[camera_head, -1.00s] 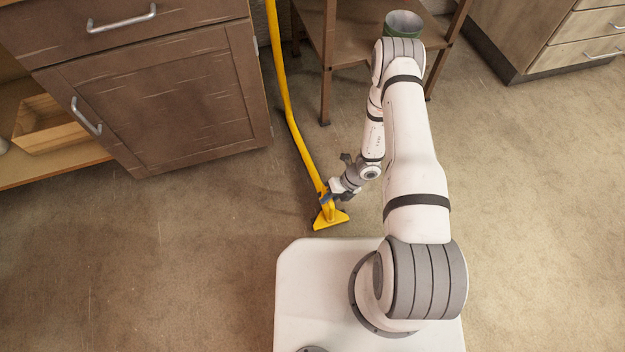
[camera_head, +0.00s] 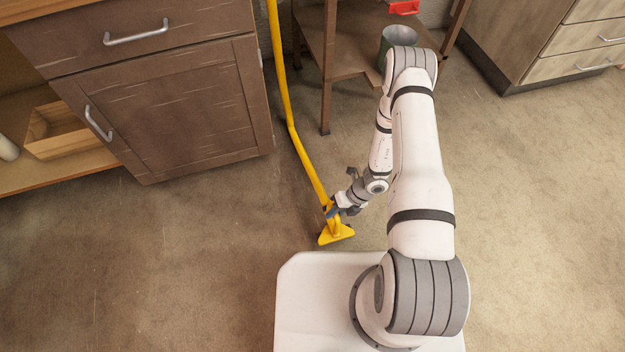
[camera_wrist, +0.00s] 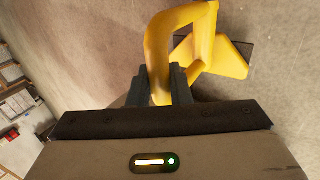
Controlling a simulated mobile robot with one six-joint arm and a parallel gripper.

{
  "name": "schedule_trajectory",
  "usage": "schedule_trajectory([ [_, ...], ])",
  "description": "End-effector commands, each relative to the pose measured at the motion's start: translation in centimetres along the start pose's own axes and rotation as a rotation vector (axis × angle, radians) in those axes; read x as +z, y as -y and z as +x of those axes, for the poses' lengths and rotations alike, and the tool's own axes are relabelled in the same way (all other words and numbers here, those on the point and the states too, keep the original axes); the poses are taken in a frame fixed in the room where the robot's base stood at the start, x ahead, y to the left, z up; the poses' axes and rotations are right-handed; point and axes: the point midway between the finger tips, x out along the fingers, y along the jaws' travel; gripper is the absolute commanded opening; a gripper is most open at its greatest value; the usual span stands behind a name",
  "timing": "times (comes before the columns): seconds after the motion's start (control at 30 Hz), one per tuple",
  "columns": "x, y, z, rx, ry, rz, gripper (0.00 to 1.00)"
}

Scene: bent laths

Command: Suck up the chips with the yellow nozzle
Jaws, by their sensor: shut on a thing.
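The yellow nozzle (camera_head: 336,233) is at the floor just in front of my white base, its wide foot low over or on the floor. A long yellow tube (camera_head: 297,142) runs up and back from it. My gripper (camera_head: 333,209) is shut on the nozzle's neck. In the wrist view the gripper (camera_wrist: 162,84) has its two dark fingers on either side of the yellow neck, and the nozzle (camera_wrist: 222,58) shows its bent handle and flat foot beyond them. I cannot make out any chips on the floor in either view.
A brown cabinet (camera_head: 165,105) stands at left, with an open shelf and a wooden box (camera_head: 62,130). A wooden stand (camera_head: 327,70) with a grey-green bin (camera_head: 396,38) is behind my arm. Drawers (camera_head: 590,45) stand at the right back. The floor between is clear.

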Motion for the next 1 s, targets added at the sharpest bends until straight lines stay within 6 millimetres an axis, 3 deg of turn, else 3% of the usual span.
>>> schedule_trajectory([
  [0.37,0.1,-1.9,-2.8,0.000,0.000,-0.001,0.00],
  [1.0,0.5,-2.7,-3.5,0.000,-0.026,-0.045,0.00],
])
